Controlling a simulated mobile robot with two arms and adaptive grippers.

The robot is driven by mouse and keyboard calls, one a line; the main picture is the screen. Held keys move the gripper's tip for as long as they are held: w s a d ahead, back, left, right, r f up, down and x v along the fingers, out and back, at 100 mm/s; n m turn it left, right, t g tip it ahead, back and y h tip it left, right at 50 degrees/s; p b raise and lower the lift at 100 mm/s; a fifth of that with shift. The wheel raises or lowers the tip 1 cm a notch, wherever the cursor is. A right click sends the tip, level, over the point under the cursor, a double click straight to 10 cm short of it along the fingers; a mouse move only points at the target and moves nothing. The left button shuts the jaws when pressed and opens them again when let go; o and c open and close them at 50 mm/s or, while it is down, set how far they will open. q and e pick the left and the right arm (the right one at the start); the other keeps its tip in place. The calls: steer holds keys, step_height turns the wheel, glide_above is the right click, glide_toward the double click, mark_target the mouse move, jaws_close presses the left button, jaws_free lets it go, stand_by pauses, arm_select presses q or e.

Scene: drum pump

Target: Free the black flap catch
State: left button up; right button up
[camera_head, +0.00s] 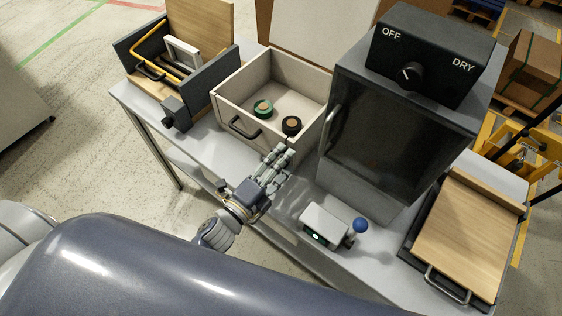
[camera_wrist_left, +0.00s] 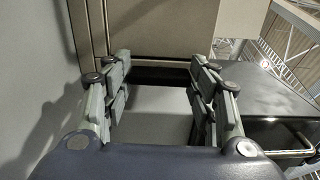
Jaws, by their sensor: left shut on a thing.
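A small black block with a round end (camera_head: 175,113) sits at the front of the wooden holder with dark side panels (camera_head: 214,80). It may be the flap catch, but I cannot be sure. My left gripper (camera_head: 280,153) is well to its right, at the front right corner of the beige drawer (camera_head: 232,88). In the left wrist view, my left gripper (camera_wrist_left: 160,78) has its fingers on both sides of a pale surface with a dark strip. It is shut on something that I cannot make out. My right gripper is not in view.
The drawer holds a green-rimmed disc (camera_head: 263,109) and a black-rimmed disc (camera_head: 291,125). A dark cabinet (camera_head: 385,130) stands right of my gripper. A small white box (camera_head: 325,226) with a blue knob (camera_head: 360,225) and a wooden board with a handle (camera_head: 468,235) lie farther right.

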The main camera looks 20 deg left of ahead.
arm_select(q)
steer(key=o, duration=1.1)
steer(key=shift+c, duration=0.2)
steer(key=v, duration=1.2)
